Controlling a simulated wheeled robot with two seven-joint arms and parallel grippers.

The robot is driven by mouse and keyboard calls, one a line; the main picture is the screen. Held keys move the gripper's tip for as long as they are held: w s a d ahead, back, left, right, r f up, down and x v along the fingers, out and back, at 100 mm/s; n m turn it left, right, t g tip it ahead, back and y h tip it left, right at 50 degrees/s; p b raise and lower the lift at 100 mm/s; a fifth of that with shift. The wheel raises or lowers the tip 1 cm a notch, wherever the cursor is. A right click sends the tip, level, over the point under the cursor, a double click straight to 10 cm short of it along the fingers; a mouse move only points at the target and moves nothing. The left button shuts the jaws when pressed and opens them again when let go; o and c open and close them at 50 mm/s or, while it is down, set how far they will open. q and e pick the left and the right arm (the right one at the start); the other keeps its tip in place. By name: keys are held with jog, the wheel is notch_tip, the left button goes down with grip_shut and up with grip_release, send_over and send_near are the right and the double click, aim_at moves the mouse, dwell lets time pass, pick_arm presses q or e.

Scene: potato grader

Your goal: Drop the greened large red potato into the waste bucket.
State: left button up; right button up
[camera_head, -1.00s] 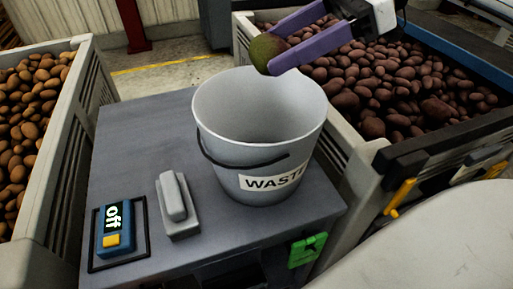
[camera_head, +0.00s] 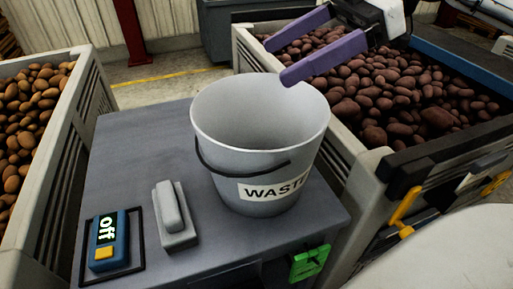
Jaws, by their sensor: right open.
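The waste bucket (camera_head: 225,150) stands upright on the grey table, a light grey pail with a black handle and a "WASTE" label on its front. My right gripper (camera_head: 281,60) has two purple fingers, spread open and empty, over the bucket's back right rim in the picture. The greened large red potato is not visible now. The bucket's floor is hidden behind its near wall, so I cannot see what lies in it. My left gripper is not in view.
A crate of red potatoes (camera_head: 350,166) stands at the right and a crate of brown potatoes (camera_head: 60,160) at the left.

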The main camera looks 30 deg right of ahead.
jog(key=v, duration=0.8)
jog(key=shift+s+d+r+b, duration=0.2)
jog(key=shift+d+b, duration=0.1)
jog(key=shift+b, duration=0.1)
jog(key=shift+w, duration=0.1)
